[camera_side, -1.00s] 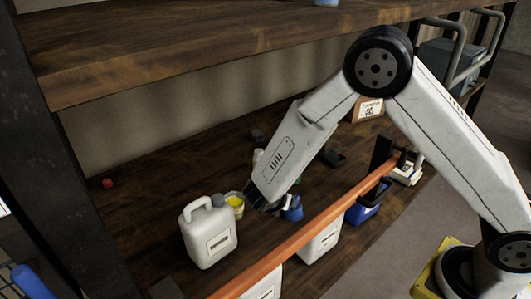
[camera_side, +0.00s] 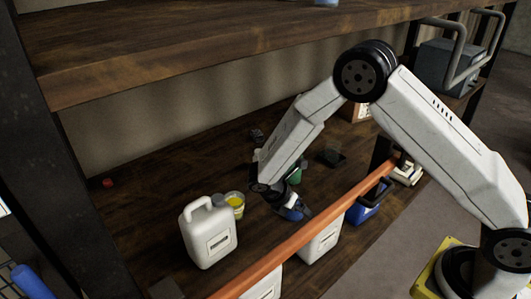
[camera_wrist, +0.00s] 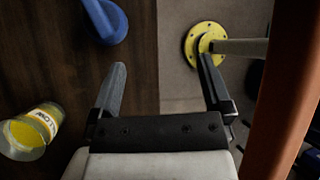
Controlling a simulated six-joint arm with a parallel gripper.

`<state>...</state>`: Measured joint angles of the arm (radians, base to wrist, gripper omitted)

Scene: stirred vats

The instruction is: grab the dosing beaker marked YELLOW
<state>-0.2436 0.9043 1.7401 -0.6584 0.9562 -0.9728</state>
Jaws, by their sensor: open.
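The dosing beaker marked YELLOW (camera_side: 235,204) stands on the dark wooden bench, just right of a white jug, with yellow contents. In the wrist view the beaker (camera_wrist: 31,131) is at the lower left, with part of its label readable. My gripper (camera_wrist: 162,66) is open and empty, its two dark fingers spread apart. The beaker lies outside the fingers, to their left. In the side view my gripper (camera_side: 287,199) is right of the beaker, close to a blue object; the fingertips are hard to make out there.
A white jug (camera_side: 209,236) stands beside the beaker. An orange rail (camera_side: 310,233) runs along the bench front, also at the wrist view's right. A blue object (camera_wrist: 104,20) lies ahead of my left finger. A shelf (camera_side: 200,55) hangs above. Bench left of the jug is fairly clear.

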